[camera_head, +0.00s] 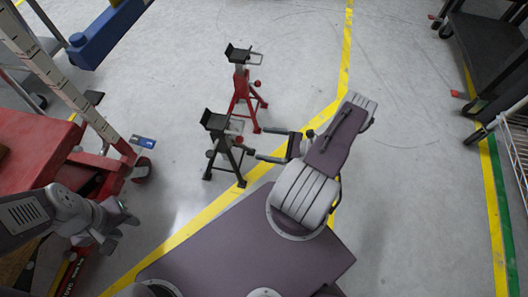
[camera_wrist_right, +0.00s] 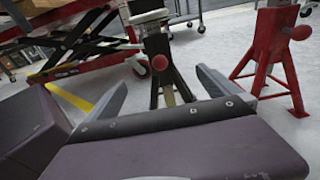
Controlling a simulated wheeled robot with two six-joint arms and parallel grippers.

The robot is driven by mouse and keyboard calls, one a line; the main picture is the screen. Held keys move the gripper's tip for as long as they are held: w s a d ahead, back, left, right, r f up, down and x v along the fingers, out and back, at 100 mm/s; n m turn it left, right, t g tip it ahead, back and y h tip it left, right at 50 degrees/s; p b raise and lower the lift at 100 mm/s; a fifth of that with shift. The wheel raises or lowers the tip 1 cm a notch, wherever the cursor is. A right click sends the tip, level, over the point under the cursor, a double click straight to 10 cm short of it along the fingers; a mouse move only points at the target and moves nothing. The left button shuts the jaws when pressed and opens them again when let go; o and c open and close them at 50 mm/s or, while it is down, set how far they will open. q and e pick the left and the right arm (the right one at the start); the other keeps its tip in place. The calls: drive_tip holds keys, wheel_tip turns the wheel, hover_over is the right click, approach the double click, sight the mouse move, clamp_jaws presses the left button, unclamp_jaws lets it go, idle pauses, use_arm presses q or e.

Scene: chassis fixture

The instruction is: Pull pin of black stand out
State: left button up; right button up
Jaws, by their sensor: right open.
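The black stand (camera_head: 222,148) stands upright on the floor near the middle of the head view. Its pin has a round red knob (camera_wrist_right: 158,62), which also shows small in the head view (camera_head: 239,139). My right gripper (camera_head: 258,144) reaches in from the right toward the black stand, its fingers spread. In the right wrist view my right gripper (camera_wrist_right: 162,80) is open and empty. The knob appears between its fingertips, a little beyond them. My left gripper (camera_head: 122,227) is far to the left, away from the stand; its jaw opening is unclear.
A red stand (camera_head: 242,92) with its own red knob (camera_wrist_right: 300,33) stands close behind the black one. Red equipment (camera_head: 35,150) fills the left side. A dark cart (camera_head: 488,45) stands at the right. The floor between stands and carts is clear.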

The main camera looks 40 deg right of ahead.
sight(242, 140)
drive_tip(key=x, duration=1)
drive_tip(key=shift+r+p, duration=0.1)
drive_tip(key=shift+p, duration=0.2)
clamp_jaws()
idle(0.5)
drive_tip(key=shift+d, duration=0.15)
idle(0.3)
drive_tip(key=shift+f+v, duration=0.1)
drive_tip(key=shift+v, duration=0.95)
drive_tip(key=shift+f+v, duration=0.15)
drive_tip(key=shift+v, duration=0.9)
unclamp_jaws()
drive_tip(key=shift+s, duration=0.1)
